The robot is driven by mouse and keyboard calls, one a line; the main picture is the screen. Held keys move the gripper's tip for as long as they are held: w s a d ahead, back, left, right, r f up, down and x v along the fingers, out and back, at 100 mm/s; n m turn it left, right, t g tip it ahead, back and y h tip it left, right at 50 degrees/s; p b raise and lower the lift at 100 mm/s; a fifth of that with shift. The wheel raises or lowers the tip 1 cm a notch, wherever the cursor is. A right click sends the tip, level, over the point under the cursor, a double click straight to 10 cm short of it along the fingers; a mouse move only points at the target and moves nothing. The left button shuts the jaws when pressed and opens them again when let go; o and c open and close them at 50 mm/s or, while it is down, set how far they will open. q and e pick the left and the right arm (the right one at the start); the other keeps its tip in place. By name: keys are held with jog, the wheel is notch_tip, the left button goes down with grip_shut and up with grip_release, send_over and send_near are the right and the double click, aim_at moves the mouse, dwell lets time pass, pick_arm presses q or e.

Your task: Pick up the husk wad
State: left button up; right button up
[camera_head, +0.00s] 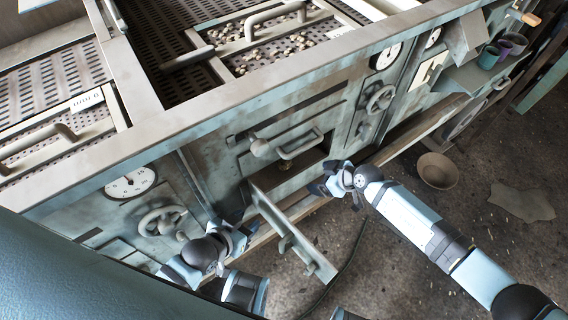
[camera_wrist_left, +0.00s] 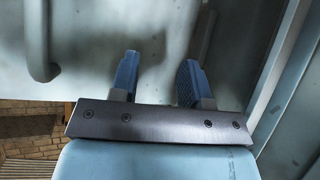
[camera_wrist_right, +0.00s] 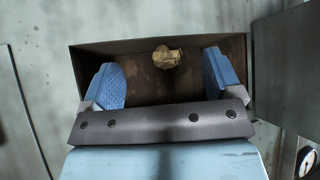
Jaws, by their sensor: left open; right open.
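The husk wad, a small tan crumpled lump (camera_wrist_right: 166,58), sits inside a dark rusty opening (camera_wrist_right: 150,85) in the machine front, seen in the right wrist view. My right gripper (camera_wrist_right: 165,80) is open and empty, with the wad ahead of it between its fingers in the picture. My left gripper (camera_wrist_left: 160,75) is open and empty in front of a pale metal panel. In the head view it is low at the left (camera_head: 235,240), by the opened hatch door.
The hatch door (camera_head: 290,232) hangs open between my arms. A handle (camera_head: 298,145) and a knob stick out above the opening. A handwheel (camera_head: 163,222) is at left. A bowl (camera_head: 437,171) stands on the floor at right. Perforated trays lie on top.

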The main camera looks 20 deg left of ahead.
aim_at(290, 163)
jog(key=a, duration=0.2)
jog(key=w+a+b, duration=0.1)
jog(key=a, duration=0.4)
jog(key=shift+w, duration=0.4)
jog(key=shift+w+a+b, duration=0.2)
jog(key=shift+a+b, duration=0.15)
jog(key=shift+a, duration=0.45)
jog(key=a, duration=0.1)
jog(key=a+f+b, duration=0.1)
jog(key=w+a, duration=0.1)
jog(key=shift+f+b, duration=0.25)
jog(key=shift+b, duration=0.1)
jog(key=shift+a+f, duration=0.2)
jog(key=shift+a, duration=0.2)
jog(key=shift+c, duration=1.3)
jog(key=c, duration=0.7)
pick_arm(q)
jog(key=shift+w+d+f, duration=0.1)
jog(key=shift+w+f, duration=0.05)
jog(key=shift+f, duration=0.5)
jog(key=shift+w+f, duration=0.1)
jog(key=shift+f, duration=0.5)
pick_arm(e)
jog(key=shift+c, duration=0.3)
